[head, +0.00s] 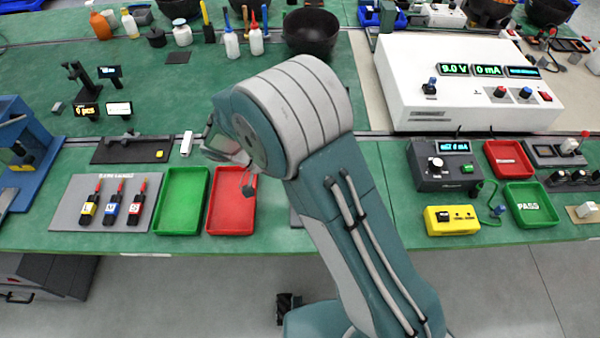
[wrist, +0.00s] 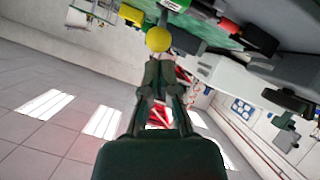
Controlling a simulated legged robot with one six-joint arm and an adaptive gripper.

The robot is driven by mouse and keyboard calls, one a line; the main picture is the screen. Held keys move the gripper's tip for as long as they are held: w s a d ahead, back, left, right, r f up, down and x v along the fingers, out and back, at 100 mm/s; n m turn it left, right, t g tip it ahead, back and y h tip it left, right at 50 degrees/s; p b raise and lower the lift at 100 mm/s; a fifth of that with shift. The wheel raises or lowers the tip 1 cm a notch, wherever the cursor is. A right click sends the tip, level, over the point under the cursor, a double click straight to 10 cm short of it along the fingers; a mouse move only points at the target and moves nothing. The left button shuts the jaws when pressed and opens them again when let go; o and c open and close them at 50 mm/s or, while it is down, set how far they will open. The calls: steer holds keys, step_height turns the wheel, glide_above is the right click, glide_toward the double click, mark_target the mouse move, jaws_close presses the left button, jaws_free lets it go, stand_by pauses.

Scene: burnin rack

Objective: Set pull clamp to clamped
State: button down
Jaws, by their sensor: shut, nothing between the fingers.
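I cannot pick out the pull clamp with certainty. In the wrist view a round yellow knob (wrist: 158,40) shows just beyond the fingertips of my gripper (wrist: 163,70); whether it belongs to the clamp I cannot tell. The fingers are close together with nothing held, and a gap to the knob cannot be judged. In the head view my gripper (head: 248,184) is small and partly hidden by my arm, in front of the red tray (head: 231,215). My arm covers the middle of the bench there, and the yellow knob does not show in that view.
A white power supply (head: 400,100), a dark meter box (head: 430,180) and a yellow box (head: 452,231) stand to the right. Grey floor lies in front.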

steer(key=shift+r, duration=0.6)
steer(key=w+a+r, duration=0.3)
steer(key=a+r, duration=0.5)
steer(key=shift+r, duration=0.1)
stand_by(0.3)
steer(key=shift+d, duration=0.1)
